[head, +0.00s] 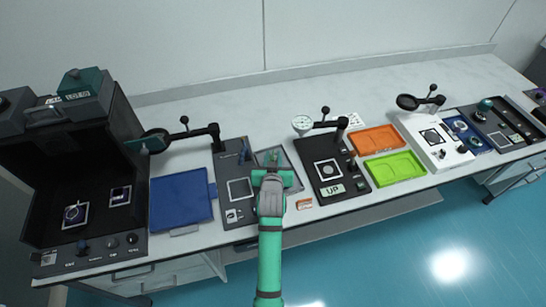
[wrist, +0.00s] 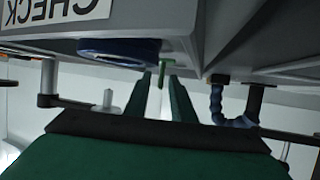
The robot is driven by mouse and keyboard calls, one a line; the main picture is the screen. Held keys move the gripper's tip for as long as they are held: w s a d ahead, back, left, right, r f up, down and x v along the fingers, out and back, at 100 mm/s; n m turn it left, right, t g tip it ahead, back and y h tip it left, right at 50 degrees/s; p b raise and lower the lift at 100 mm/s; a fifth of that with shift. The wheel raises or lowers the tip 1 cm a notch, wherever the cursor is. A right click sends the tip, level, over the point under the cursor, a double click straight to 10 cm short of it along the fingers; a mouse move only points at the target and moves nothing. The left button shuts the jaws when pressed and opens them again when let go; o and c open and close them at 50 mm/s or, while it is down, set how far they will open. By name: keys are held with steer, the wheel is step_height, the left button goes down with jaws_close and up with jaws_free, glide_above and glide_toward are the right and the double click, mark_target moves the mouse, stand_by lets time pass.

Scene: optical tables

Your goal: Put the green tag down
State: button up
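My gripper (head: 271,158) is over the grey panel at the middle of the bench in the head view. In the wrist view its two green fingers (wrist: 161,78) stand apart. A thin bright green piece, likely the green tag (wrist: 162,72), shows between the fingertips, with a narrow gap visible on either side of it. I cannot make out the tag in the head view, where my gripper and arm cover that spot.
A blue tray (head: 180,199) lies left of the gripper. A black panel marked UP (head: 333,190), an orange tray (head: 377,140) and a lime tray (head: 395,168) lie to the right. Stand arms with round heads, such as the white dial (head: 302,124), rise nearby.

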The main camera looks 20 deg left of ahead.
steer(key=shift+s+r, duration=0.1)
steer(key=shift+r, duration=0.1)
steer(key=v, duration=1.2)
steer(key=shift+f, duration=0.1)
